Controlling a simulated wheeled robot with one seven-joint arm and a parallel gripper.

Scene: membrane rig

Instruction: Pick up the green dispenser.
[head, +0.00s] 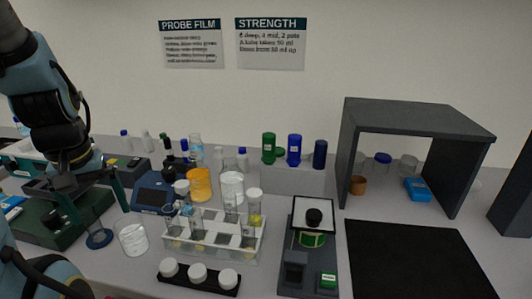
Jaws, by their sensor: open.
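A green bottle-like dispenser (269,148) with a darker cap stands upright on a pale raised block at the back middle. A blue one (295,150) and a navy one (320,154) stand to its right. A low green item shows partly hidden between the green and blue ones. My gripper (96,203) is at the left, pointing down above the bench, open. It is far to the left of the green dispenser and nearer to me, touching neither it nor its block.
The pale block (290,182) carries the dispensers. Between it and my gripper stand a tube rack (215,250), beakers, an orange-filled vessel (199,184) and several bottles. A grey open-fronted hood (415,118) stands at right. A black mat (415,260) is clear.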

